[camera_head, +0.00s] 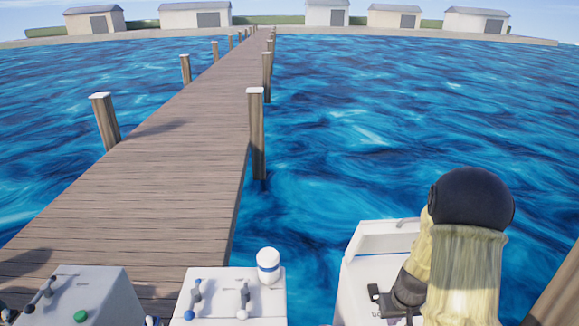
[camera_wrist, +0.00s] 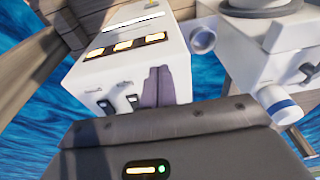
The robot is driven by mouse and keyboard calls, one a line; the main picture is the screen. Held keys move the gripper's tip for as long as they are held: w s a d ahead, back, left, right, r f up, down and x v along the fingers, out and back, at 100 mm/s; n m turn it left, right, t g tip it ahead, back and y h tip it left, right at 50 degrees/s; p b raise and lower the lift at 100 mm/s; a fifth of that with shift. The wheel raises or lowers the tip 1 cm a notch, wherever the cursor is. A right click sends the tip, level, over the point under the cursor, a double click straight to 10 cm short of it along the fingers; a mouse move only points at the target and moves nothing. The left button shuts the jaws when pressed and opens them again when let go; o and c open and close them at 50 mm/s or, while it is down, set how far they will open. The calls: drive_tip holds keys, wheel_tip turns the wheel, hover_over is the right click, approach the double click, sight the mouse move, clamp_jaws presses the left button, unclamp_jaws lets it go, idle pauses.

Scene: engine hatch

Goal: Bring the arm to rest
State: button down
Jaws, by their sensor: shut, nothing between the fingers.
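In the head view my arm comes in at the lower right, with a round black joint and pale yellow links. The dark wrist end with my gripper (camera_head: 378,294) is in front of the white engine hatch box (camera_head: 380,240), whose lid looks raised at a slant. I cannot tell whether they touch. In the wrist view my gripper (camera_wrist: 158,84) shows as two dark fingers side by side, shut and empty. Behind the fingers is a white box (camera_wrist: 95,72) with yellow-lit panels on one face.
White consoles with small levers (camera_head: 240,300) and a green button (camera_head: 81,316) line the bottom. A white cylinder with a blue band (camera_head: 268,265) stands on one. A wooden dock (camera_head: 150,180) with posts runs away over blue water. A brown post edge (camera_head: 560,290) is at lower right.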

drive_tip(key=s+a+r, duration=1.2)
drive_tip(key=r, duration=0.2)
drive_tip(key=shift+a+r+t, duration=0.2)
drive_tip(key=shift+r+t, duration=0.15)
drive_tip(key=shift+t, duration=0.05)
